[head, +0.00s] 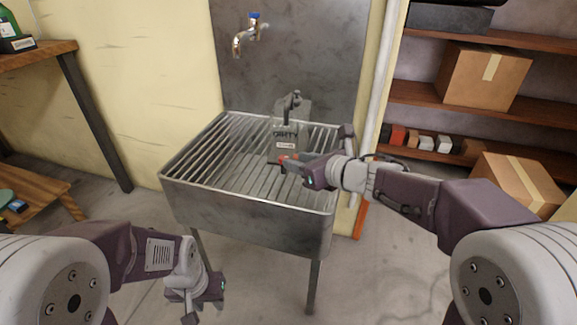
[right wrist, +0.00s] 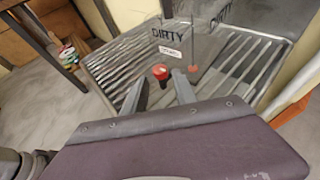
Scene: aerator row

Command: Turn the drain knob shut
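A clear tank labelled DIRTY (head: 287,136) stands on the slatted metal rack. The label also shows in the right wrist view (right wrist: 170,35). A red knob (right wrist: 160,71) shows at the tank's front in the right wrist view. My right gripper (right wrist: 159,84) is open, with one finger on each side of the knob and a visible gap to it. In the head view my right gripper (head: 286,164) is at the tank's front and partly hides the knob. My left gripper (head: 195,312) hangs low in front of the rack; its opening is unclear.
The slatted metal rack (head: 250,205) stands on legs against a grey wall panel, below a tap (head: 243,38). Shelves with a cardboard box (head: 483,78) and small items are at the right. A wooden table (head: 35,55) is at the left. The rack's left half is clear.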

